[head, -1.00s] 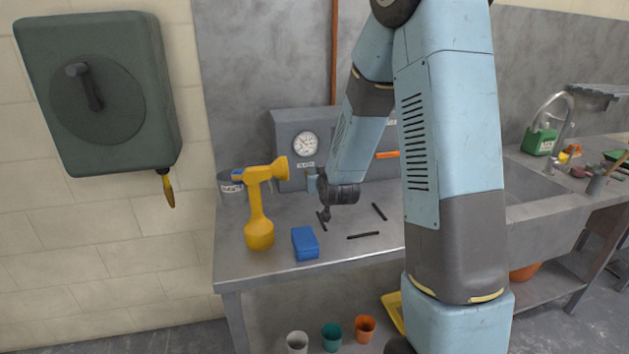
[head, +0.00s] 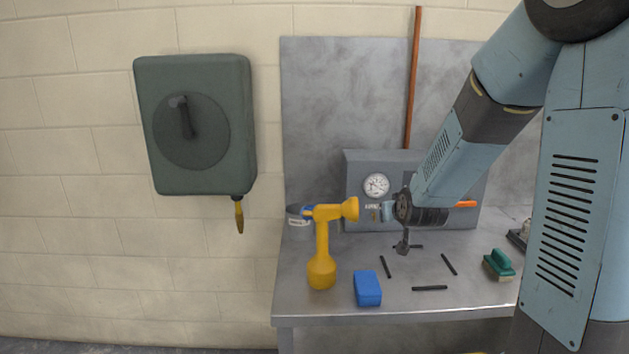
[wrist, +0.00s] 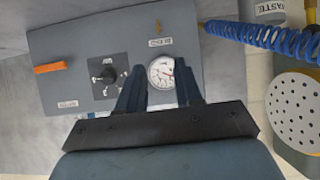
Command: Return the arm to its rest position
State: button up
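My arm reaches in from the right of the head view and bends down over the bench toward the grey panel. My gripper (head: 384,211) points left there, in front of the panel's lower part. In the wrist view its two dark blue fingers (wrist: 159,92) stand apart with nothing held between them. The round gauge (wrist: 161,72) shows in the gap behind them. It also shows in the head view (head: 376,186), just above my gripper. The wrist picture appears upside down.
A yellow sprayer (head: 322,262), blue block (head: 367,289), green brush (head: 498,265) and several dark sticks lie or stand on the metal bench (head: 330,308). The tin (head: 299,222) is behind the sprayer. A green wall box (head: 196,125) hangs left. A blue coiled hose (wrist: 265,40) shows in the wrist view.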

jog(key=s+r+g, duration=0.3)
jog(key=s+r, duration=0.3)
jog(key=s, duration=0.9)
jog(key=s+d+r+g, duration=0.1)
jog(key=s+r+g, duration=0.2)
jog(key=s, duration=1.3)
notch_tip(320, 180, up, 4)
jog(key=shift+s+f, duration=0.25)
